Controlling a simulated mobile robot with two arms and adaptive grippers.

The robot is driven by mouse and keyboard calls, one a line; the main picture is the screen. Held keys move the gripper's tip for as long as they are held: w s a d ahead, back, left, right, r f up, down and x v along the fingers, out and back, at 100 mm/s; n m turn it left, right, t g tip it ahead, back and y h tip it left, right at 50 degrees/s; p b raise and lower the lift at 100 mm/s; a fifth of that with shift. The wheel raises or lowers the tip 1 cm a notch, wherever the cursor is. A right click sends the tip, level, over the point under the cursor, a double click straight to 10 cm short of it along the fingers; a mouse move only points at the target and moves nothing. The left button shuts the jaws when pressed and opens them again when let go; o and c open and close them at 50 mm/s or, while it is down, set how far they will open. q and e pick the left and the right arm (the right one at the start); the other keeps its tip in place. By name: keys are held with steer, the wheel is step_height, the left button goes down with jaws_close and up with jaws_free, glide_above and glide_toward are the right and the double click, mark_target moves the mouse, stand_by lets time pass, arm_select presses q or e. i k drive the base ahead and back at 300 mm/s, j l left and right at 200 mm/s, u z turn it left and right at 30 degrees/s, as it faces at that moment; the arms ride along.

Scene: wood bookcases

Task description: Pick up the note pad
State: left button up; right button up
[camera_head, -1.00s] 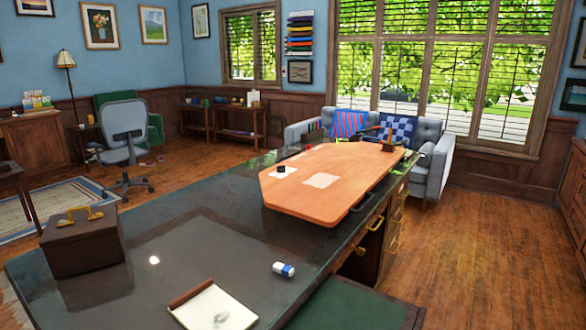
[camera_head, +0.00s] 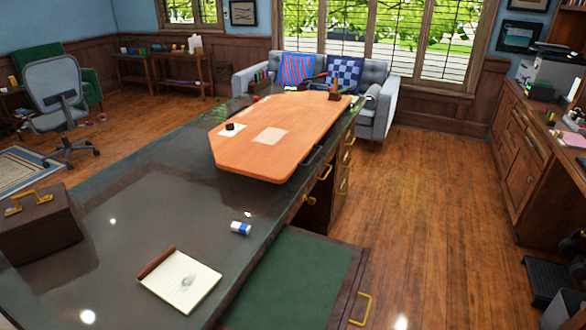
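The note pad (camera_head: 182,282) lies flat on the dark glossy desk top (camera_head: 130,225), near the front edge of the view. It has white pages with a grey smudge or drawing and a brown band along its upper left side. Nothing touches it. Neither of my grippers shows in the head view.
A blue and white eraser (camera_head: 241,228) lies behind the pad. A brown box with a gold handle (camera_head: 40,226) stands at the left. An orange board (camera_head: 280,135) covers the desk's far part. A green-topped drawer or surface (camera_head: 290,278) juts out at right; wood floor (camera_head: 440,200) beyond is open.

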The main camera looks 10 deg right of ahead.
mark_target(182, 281)
steer(key=l+z, duration=0.15)
steer(key=z, duration=0.15)
steer(key=k+l+z, duration=0.1)
steer(key=z, duration=0.2)
steer(key=u, duration=1.3)
steer(key=i+j+z, duration=0.15)
steer(key=j+z, duration=0.55)
steer(key=j, duration=0.25)
steer(key=j+z, duration=0.35)
steer(key=j, duration=0.2)
steer(key=i, duration=0.05)
